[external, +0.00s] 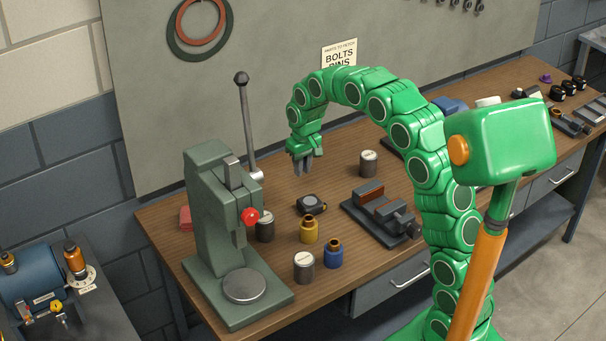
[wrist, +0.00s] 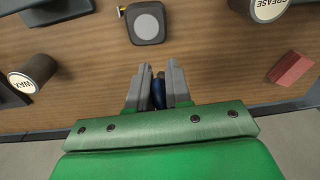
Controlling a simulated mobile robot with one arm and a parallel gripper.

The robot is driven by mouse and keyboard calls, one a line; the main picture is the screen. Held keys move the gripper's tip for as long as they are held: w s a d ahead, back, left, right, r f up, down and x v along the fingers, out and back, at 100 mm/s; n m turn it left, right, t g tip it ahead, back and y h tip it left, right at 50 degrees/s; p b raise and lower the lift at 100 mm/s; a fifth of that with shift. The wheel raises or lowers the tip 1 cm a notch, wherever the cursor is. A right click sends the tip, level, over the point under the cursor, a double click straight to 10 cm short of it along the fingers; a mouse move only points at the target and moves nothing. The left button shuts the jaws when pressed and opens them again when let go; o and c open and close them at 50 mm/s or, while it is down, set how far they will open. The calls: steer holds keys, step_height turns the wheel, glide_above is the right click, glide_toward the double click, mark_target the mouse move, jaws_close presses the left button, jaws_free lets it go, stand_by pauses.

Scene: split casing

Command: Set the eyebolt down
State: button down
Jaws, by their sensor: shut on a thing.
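My gripper (external: 302,168) hangs pointing down over the back part of the wooden bench, behind the tape measure (external: 311,205). In the wrist view my gripper (wrist: 158,80) has its two grey fingers closed on a small dark blue piece (wrist: 158,94), which I take to be the eyebolt. Most of it is hidden between the fingers, and no ring shape can be made out. In the external view the held piece cannot be told from the fingers. I cannot tell how far it is above the bench.
The bench (external: 165,232) has bare wood around my gripper. A can (external: 368,163) stands to the right, and a green press (external: 210,215) with a tall lever to the left. A vise (external: 382,212), yellow bottle (external: 309,231) and blue bottle (external: 333,255) stand nearer the front.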

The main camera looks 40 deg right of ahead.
steer(key=s+d+m+t, duration=0.1)
steer(key=d+m, duration=0.2)
steer(key=d, duration=0.9)
glide_toward(314, 172)
steer(key=shift+s+a+f, duration=0.15)
steer(key=shift+s+f, duration=0.15)
steer(key=shift+f, duration=0.35)
steer(key=shift+w+f, duration=0.4)
steer(key=shift+w, duration=0.1)
steer(key=shift+w+f, duration=0.35)
steer(key=shift+f, duration=1.65)
steer(key=shift+f, duration=0.1)
steer(key=c, duration=1.1)
jaws_free()
steer(key=shift+o, duration=0.2)
